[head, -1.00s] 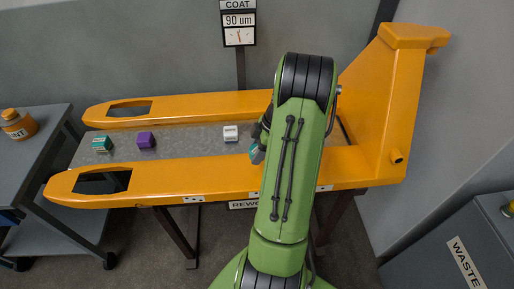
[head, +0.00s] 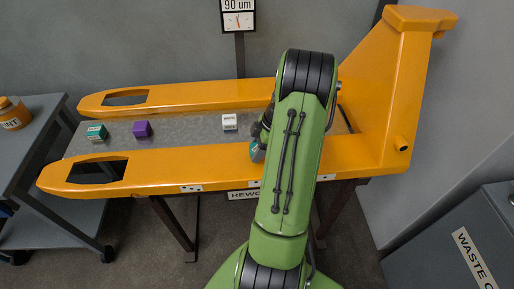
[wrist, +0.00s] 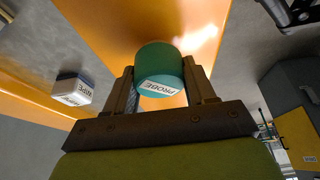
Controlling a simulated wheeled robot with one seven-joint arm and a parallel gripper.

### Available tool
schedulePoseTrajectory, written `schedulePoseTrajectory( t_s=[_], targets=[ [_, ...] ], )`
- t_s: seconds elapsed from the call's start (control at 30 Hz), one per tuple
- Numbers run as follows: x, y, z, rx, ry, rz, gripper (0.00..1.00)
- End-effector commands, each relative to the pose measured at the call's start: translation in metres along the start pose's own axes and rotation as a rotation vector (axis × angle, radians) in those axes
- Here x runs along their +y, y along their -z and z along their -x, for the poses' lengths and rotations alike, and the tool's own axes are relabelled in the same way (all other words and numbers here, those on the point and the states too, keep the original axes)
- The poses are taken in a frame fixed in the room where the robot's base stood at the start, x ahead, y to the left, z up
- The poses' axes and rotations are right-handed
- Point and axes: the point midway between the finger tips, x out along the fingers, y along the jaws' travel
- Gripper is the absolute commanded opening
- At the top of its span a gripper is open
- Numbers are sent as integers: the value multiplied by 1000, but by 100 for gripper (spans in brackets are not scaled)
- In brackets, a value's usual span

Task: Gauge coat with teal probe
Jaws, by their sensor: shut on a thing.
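In the wrist view my gripper (wrist: 160,82) is shut on the teal probe (wrist: 158,58), a rounded piece labelled PROBE. An orange fork surface lies just beyond it; I cannot tell whether they touch. In the head view the probe (head: 257,152) shows as a small teal patch left of my green arm, over the inner edge of the near fork; my gripper is mostly hidden there. The orange fork frame (head: 190,173) lies across a grey table. The coat gauge (head: 238,19) on a post behind reads 90 um.
On the grey tabletop between the forks stand a white block marked WIPE (wrist: 73,89), a purple block (head: 142,129) and a teal-green block (head: 96,132). A side cart (head: 30,150) with an orange paint jar (head: 13,113) is at left. A grey waste bin (head: 440,250) stands at right.

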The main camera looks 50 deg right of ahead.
Motion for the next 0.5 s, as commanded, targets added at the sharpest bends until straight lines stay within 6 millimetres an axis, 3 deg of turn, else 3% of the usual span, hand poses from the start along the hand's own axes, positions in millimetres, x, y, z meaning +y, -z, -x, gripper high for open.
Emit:
schedulePoseTrajectory(
  t_s=[0.5],
  targets=[
    [0, -2, -5, 0, 0, 0, 30]
  ],
)
